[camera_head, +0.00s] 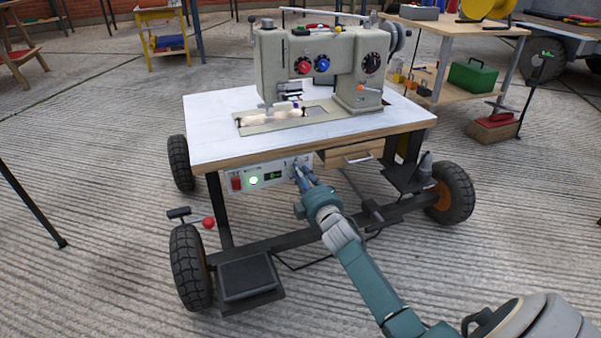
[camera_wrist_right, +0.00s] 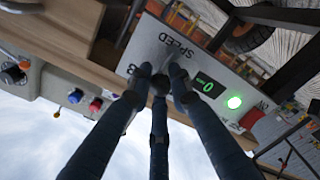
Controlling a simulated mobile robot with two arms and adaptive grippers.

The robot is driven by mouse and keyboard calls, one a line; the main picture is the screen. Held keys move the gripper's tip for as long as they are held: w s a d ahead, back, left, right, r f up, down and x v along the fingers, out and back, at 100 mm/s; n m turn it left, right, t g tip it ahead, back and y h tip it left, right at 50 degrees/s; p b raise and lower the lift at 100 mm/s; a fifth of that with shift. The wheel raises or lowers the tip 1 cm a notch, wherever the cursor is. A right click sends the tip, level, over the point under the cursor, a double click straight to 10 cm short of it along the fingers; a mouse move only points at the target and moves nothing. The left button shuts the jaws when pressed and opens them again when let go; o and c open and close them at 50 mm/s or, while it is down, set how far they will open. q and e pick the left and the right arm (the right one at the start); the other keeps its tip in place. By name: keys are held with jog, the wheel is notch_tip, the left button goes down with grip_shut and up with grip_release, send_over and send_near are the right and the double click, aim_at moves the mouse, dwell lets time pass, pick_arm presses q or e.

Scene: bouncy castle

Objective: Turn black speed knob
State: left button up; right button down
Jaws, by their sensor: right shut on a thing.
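My right gripper (camera_head: 298,171) reaches up to the right end of the white control box (camera_head: 262,166) under the front edge of the sewing table. In the right wrist view, the dark fingers of my right gripper (camera_wrist_right: 160,78) close in at the panel beside the word SPEED (camera_wrist_right: 178,46). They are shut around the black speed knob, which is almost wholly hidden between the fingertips. Beside them are a small green-lit display (camera_wrist_right: 206,86), a glowing green lamp (camera_wrist_right: 234,102) and a red switch (camera_wrist_right: 251,118). My left gripper is not in view.
The sewing machine (camera_head: 310,55) stands on the white tabletop (camera_head: 215,120) of a wheeled frame. A wooden drawer (camera_head: 348,157) is just right of the control box. A red-ball lever (camera_head: 208,222) and a black pedal (camera_head: 247,275) sit lower left.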

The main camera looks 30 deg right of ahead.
jog(key=shift+a+f, duration=0.1)
jog(key=c, duration=1.6)
grip_release()
jog(key=v, duration=1.2)
